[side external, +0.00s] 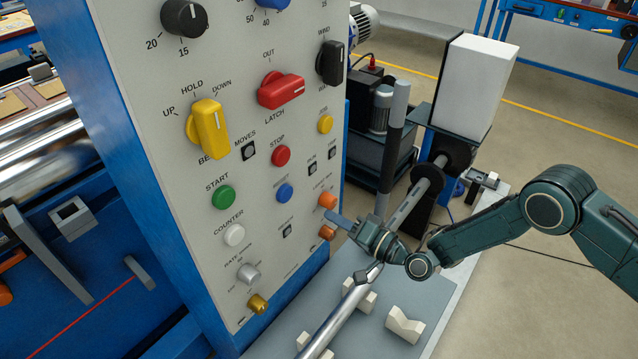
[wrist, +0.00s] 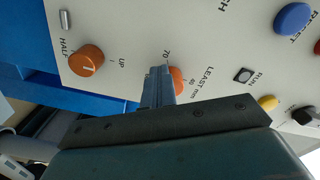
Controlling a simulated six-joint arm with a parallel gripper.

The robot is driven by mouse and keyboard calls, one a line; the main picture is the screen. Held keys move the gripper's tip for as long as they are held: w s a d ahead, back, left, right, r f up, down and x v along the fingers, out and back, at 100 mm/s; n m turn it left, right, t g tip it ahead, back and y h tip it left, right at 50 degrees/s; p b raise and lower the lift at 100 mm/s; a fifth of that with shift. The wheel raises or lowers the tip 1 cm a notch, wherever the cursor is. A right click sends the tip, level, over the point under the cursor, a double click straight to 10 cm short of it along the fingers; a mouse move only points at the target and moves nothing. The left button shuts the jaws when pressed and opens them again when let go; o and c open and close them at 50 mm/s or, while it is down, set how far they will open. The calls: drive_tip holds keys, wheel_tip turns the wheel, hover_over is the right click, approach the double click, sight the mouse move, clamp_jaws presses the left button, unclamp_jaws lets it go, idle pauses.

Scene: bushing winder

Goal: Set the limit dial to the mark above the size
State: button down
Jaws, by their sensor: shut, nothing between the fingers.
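An orange dial (wrist: 178,80) on the grey panel, labelled LEAST mm with 70 and 40 legible beside it, is partly hidden behind my fingers in the wrist view. Its pointer is hidden, so its setting cannot be read. My gripper (wrist: 160,72) is shut and empty, its fingertips over the dial's edge; contact cannot be told. In the side view my gripper (side external: 332,217) is at the panel's right edge, between an upper orange knob (side external: 328,200) and a lower orange knob (side external: 327,233). The small labels there are too small to read.
A second orange knob (wrist: 86,61), marked UP and HALF, is close by in the wrist view. A blue button (side external: 285,193) and red button (side external: 281,155) sit left of my gripper. A metal shaft (side external: 340,320) and pale V-blocks (side external: 404,325) lie below.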

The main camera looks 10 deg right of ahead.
drive_tip(key=shift+s+a+r, duration=0.15)
drive_tip(key=shift+a+r, duration=0.05)
drive_tip(key=shift+r, duration=0.8)
drive_tip(key=shift+s+a, duration=0.1)
drive_tip(key=shift+s+a+f, duration=0.2)
drive_tip(key=shift+s, duration=0.05)
idle(0.3)
drive_tip(key=v, duration=0.6)
idle(0.4)
drive_tip(key=shift+s, duration=0.1)
